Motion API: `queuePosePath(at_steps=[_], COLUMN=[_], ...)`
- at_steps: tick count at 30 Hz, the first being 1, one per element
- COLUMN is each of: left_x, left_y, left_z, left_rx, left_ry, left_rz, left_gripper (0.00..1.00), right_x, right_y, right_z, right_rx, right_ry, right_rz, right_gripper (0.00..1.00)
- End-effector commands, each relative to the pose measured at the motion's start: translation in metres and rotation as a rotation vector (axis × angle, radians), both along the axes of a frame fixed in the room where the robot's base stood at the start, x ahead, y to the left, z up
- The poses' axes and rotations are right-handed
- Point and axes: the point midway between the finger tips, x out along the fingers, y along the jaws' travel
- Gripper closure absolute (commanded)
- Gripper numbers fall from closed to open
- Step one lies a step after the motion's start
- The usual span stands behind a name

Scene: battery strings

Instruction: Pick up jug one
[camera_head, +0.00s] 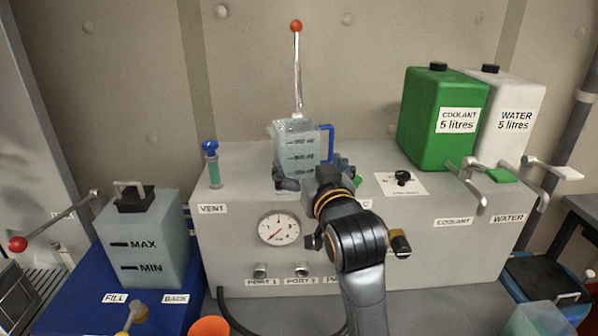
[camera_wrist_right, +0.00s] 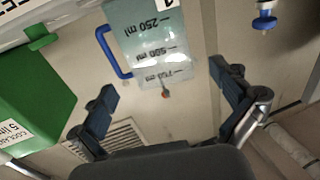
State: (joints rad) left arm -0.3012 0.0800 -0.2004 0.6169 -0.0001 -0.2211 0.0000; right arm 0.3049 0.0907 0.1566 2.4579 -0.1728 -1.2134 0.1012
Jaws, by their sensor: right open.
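Jug one, a translucent pale jug (camera_head: 297,152) with volume marks and a blue handle (camera_head: 328,143), stands upright at the top of the grey box in the head view. In the right wrist view the jug (camera_wrist_right: 150,45) shows upside down, with part of a label "1" at the edge. My right gripper (camera_head: 315,175) is in front of and low on the jug. In the wrist view its dark fingers (camera_wrist_right: 163,78) are spread wide with the jug's end between and beyond them. Contact cannot be told. My left gripper is not in view.
A green coolant can (camera_head: 420,120) and white water can (camera_head: 520,105) stand at the right, with taps in front. A blue-capped tube (camera_head: 212,165) stands left of the jug. A MAX/MIN tank (camera_head: 147,240) is at far left. A red-topped rod (camera_head: 297,70) rises behind the jug.

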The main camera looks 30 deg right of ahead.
Motion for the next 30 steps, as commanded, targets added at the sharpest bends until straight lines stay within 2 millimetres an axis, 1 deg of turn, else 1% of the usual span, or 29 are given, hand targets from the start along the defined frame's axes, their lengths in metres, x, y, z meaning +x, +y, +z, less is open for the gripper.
queuePosePath(at_steps=[1,2,3,6,9,14,17,20,24,27,30], left_x=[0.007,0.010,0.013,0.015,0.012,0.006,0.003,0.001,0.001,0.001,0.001], left_y=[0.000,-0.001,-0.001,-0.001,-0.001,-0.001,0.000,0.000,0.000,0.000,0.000], left_z=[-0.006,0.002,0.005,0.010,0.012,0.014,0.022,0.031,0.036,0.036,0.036], left_rx=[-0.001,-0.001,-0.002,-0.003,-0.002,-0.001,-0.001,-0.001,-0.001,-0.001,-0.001], left_ry=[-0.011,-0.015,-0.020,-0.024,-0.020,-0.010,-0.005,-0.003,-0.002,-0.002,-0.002], left_rz=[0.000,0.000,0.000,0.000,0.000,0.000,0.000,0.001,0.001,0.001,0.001], left_gripper=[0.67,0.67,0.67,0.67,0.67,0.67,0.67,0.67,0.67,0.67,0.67], right_x=[0.005,0.012,0.021,0.038,0.049,0.057,0.067,0.082,0.098,0.102,0.103], right_y=[-0.002,-0.005,-0.008,-0.013,-0.017,-0.021,-0.025,-0.031,-0.036,-0.038,-0.038], right_z=[-0.001,0.003,0.003,0.003,0.002,0.001,0.003,0.003,0.001,-0.001,-0.001], right_rx=[-0.002,-0.002,-0.002,-0.002,-0.002,-0.002,-0.001,-0.001,-0.001,-0.001,-0.001], right_ry=[-0.002,0.003,0.005,0.004,0.003,0.002,0.003,0.003,0.003,0.001,0.001], right_rz=[-0.001,-0.001,-0.001,-0.001,-0.001,0.000,-0.001,-0.001,-0.001,-0.001,-0.001], right_gripper=[0.00,0.00,0.00,0.00,0.00,0.00,0.00,0.00,0.00,0.00,0.00])
